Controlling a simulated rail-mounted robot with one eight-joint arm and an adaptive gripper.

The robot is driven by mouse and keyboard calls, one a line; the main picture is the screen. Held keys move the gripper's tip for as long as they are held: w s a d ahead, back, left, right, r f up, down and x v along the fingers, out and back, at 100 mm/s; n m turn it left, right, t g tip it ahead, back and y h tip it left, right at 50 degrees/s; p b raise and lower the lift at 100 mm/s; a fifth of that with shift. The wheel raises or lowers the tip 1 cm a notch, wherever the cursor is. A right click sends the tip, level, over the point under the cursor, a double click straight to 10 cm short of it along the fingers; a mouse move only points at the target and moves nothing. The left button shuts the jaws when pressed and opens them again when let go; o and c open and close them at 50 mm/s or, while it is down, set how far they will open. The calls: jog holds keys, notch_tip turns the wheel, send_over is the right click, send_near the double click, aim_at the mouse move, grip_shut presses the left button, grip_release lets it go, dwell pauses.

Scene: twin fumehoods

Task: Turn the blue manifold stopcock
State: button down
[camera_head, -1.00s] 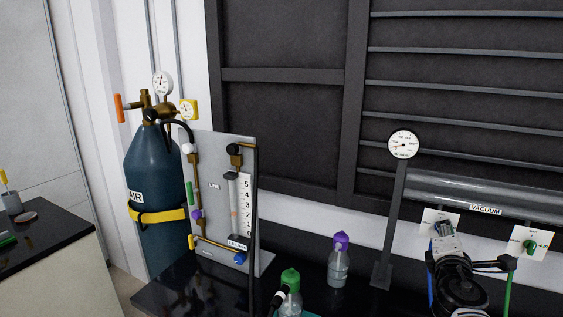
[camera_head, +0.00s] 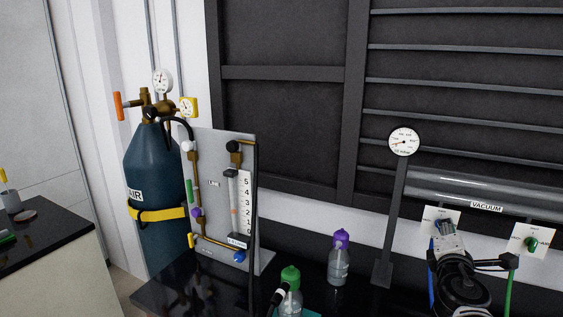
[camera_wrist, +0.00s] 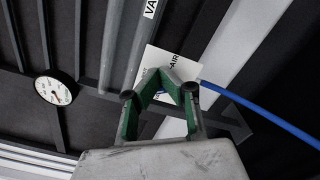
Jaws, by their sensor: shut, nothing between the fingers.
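A white valve plate (camera_head: 430,214) sits on the wall under the vacuum pipe, with a blue hose (camera_head: 431,275) beside it. The plate (camera_wrist: 153,59) and the blue hose (camera_wrist: 255,108) also show in the wrist view. My gripper (camera_head: 442,230) is in front of this plate and covers most of its middle. In the wrist view my gripper (camera_wrist: 174,82) is shut, its green-lined fingers over the plate. A little blue shows by the fingers, but the blue stopcock is mostly hidden. I cannot tell its angle or whether the fingers touch it.
A second plate with a green stopcock (camera_head: 531,242) and green hose is close on the right. A gauge on a post (camera_head: 404,141) stands to the left. A purple-capped bottle (camera_head: 338,266) and a green-capped bottle (camera_head: 290,296) stand on the dark bench.

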jog(key=shift+s+d+f+b, duration=0.2)
jog(key=shift+f+b, duration=0.4)
jog(key=shift+b, duration=0.4)
jog(key=shift+d, duration=0.15)
jog(key=p+v, duration=0.1)
jog(key=v, duration=0.5)
jog(key=shift+d, duration=0.2)
dwell(0.6)
jog(key=shift+r, duration=0.15)
